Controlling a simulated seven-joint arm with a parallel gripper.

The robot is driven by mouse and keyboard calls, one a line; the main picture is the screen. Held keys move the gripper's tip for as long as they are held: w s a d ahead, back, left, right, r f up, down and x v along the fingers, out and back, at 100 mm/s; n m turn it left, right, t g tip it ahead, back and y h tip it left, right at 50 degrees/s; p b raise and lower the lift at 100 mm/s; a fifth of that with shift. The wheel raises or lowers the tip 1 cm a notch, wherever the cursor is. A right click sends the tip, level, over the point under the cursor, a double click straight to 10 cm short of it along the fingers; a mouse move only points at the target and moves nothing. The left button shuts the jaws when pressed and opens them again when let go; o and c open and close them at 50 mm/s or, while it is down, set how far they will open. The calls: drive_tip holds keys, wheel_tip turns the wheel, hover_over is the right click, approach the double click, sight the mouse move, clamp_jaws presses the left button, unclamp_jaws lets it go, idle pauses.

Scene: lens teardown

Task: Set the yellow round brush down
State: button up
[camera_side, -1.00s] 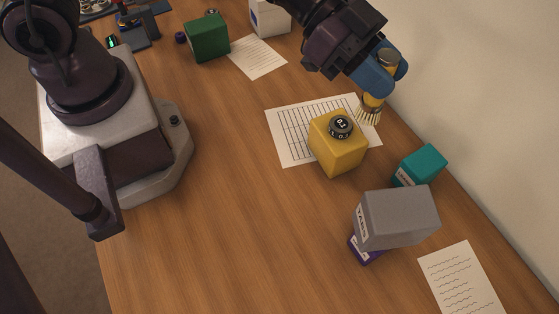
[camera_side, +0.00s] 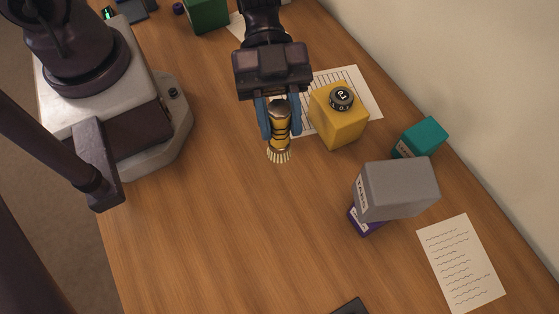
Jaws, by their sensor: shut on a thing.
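The yellow round brush (camera_side: 280,126) is in my gripper (camera_side: 279,118), between its two blue fingers. It points bristles down, and its pale bristles (camera_side: 279,156) show below the fingertips. My gripper is shut on it. The brush is over the wooden table (camera_side: 230,220), left of the yellow box. I cannot tell for certain how far the bristles are above the wood.
A yellow box (camera_side: 338,122) with a round black dial on top stands close to the right. A grey box (camera_side: 397,190) rests on a purple one, near a teal box (camera_side: 420,137). A written sheet (camera_side: 461,262) lies at right. The table's front middle is clear.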

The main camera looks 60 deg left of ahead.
sight(280, 153)
drive_tip(key=shift+f, duration=4.4)
drive_tip(key=shift+f, duration=0.2)
drive_tip(key=o, duration=0.9)
drive_tip(key=shift+r, duration=0.15)
